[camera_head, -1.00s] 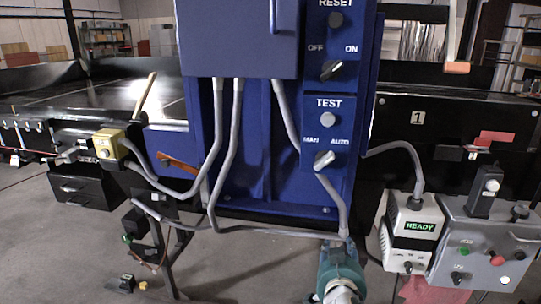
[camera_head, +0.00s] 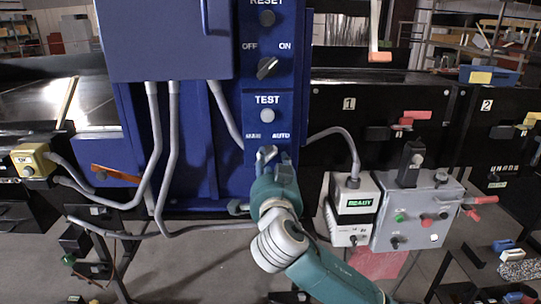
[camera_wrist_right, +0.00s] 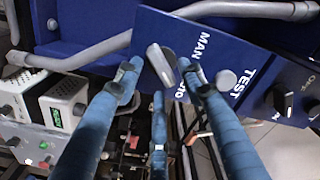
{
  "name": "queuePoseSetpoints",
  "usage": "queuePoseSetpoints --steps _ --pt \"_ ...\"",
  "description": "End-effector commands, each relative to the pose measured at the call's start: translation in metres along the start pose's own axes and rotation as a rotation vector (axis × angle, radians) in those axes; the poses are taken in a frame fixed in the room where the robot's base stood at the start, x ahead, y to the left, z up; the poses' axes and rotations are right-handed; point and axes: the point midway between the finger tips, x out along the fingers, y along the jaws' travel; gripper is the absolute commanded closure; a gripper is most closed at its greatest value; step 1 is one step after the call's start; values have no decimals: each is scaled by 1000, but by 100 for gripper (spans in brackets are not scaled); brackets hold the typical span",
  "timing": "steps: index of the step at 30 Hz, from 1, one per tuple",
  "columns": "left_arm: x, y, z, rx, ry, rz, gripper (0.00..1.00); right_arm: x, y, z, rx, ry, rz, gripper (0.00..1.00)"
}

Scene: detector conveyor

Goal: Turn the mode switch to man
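The mode switch is a grey knob (camera_head: 265,153) under the MAN and AUTO labels, below TEST on the blue panel. In the head view my right gripper (camera_head: 275,162) is in front of it and partly hides it. In the right wrist view the knob (camera_wrist_right: 160,64) lies between the two upper fingertips of my right gripper (camera_wrist_right: 161,72). The fingers are spread, with a gap at the left one; the right one is very near the knob, and contact is unclear. The knob's handle points toward AUTO. My left gripper is not in view.
An OFF/ON knob (camera_head: 267,68) sits above on the same panel. Grey conduits (camera_head: 172,150) run down the cabinet's left side. A white READY box (camera_head: 352,230) and a grey control box (camera_head: 418,222) stand at the right.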

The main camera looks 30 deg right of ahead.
Motion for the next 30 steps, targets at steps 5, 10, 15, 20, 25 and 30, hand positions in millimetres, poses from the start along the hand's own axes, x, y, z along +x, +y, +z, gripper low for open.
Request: queuePoseSetpoints --steps 5,10,15,20,25,30 --pt "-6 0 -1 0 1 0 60 16 -1 0 0 -1 -1 60" --pt "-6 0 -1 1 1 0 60 19 0 1 0 -2 -1 60" --pt "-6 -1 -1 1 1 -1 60 18 0 1 1 -2 -1 64" --pt "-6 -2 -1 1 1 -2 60 18 0 1 1 -2 -1 96" --pt "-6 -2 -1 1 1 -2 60 18 0 1 0 -2 -1 100" --pt "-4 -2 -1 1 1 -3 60 18 1 2 -17 -2 1 100"
